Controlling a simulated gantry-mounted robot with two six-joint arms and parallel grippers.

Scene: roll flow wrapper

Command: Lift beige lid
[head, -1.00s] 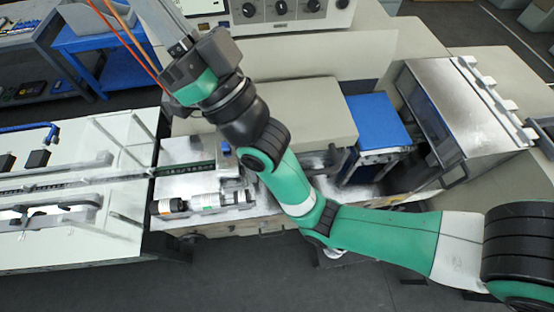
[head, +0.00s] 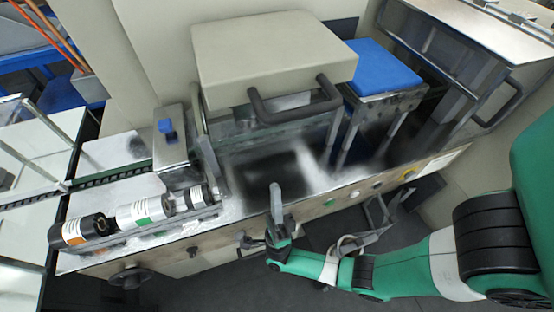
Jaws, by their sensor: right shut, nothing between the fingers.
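The beige lid (head: 262,52) is a thick box-shaped cover in the upper middle of the head view. A dark bar handle (head: 293,112) is fixed along its front side. The lid sits over a glass-sided housing on the machine. My right gripper (head: 276,190) is in front of and below the handle, apart from it, over the machine's front edge. It points up, shut and empty. My left gripper is not in view.
A blue-topped block (head: 376,64) stands right of the lid. A steel-framed cover (head: 480,40) is farther right. Cylindrical motors (head: 140,213) lie along the machine's front left. A dark recess lies below the handle.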

